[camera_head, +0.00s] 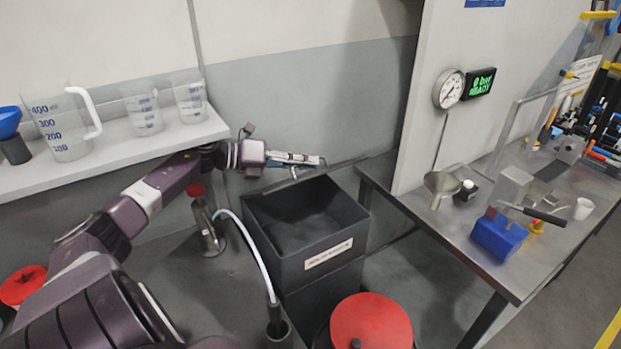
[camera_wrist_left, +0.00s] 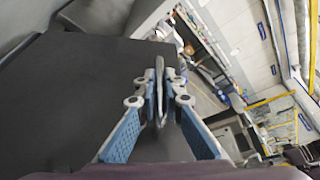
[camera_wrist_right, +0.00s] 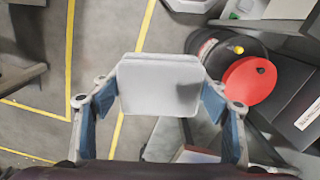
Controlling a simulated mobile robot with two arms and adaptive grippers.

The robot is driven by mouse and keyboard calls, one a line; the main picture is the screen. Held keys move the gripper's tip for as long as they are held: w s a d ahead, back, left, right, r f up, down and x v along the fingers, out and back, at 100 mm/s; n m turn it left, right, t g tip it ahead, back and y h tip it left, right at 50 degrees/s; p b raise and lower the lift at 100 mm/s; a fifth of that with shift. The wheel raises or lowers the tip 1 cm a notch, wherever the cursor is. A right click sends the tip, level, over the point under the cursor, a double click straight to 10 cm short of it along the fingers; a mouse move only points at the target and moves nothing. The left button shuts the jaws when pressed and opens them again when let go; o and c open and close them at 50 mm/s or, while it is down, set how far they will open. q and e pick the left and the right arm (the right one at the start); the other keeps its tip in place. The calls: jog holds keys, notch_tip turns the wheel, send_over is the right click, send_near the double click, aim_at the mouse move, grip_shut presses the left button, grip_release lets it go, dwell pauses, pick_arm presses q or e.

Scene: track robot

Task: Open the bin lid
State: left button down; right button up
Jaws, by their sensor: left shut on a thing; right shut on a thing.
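The dark grey bin (camera_head: 342,245) stands in the middle of the head view with a pale label on its front. Its top is open and the dark inside shows. My left gripper (camera_head: 318,161) is at the bin's back edge. In the left wrist view its blue-padded fingers (camera_wrist_left: 159,100) are shut on a thin grey handle (camera_wrist_left: 160,68) beside a broad dark panel (camera_wrist_left: 75,90), which looks like the lid. The lid's tilt is hard to tell. My right gripper (camera_wrist_right: 162,100) is shut on a pale grey, box-like object (camera_wrist_right: 150,85); it is outside the head view.
A red disc-topped container (camera_head: 371,325) stands in front of the bin. A metal workbench (camera_head: 420,200) with a funnel and a blue block is on the right. A shelf (camera_head: 130,145) with measuring jugs is on the left. A white curved hose (camera_head: 255,245) rises left of the bin.

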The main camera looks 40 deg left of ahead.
pick_arm(q)
jog(key=a+r+b, duration=0.1)
jog(key=w+a+n+b, duration=0.1)
jog(key=shift+a+r+h+b, duration=0.3)
jog(key=shift+a+r+b, duration=0.1)
pick_arm(e)
notch_tip(320, 180, down, 4)
pick_arm(q)
jog(key=shift+w+a+r+n+t+h+b, duration=0.15)
jog(key=shift+a+r+n+b, duration=0.3)
jog(key=shift+a, duration=0.2)
jog(key=shift+w+a+r+n+t+h+b, duration=0.15)
jog(key=shift+a+r+n+b, duration=0.2)
jog(key=shift+a+r+b, duration=0.2)
pick_arm(e)
jog(key=shift+f, duration=1.05)
pick_arm(q)
jog(key=c, duration=2)
grip_release()
jog(key=shift+f, duration=0.1)
jog(key=shift+c, duration=0.2)
jog(key=shift+s, duration=0.1)
jog(key=v, duration=0.7)
jog(key=shift+a, duration=0.2)
jog(key=shift+s, duration=0.15)
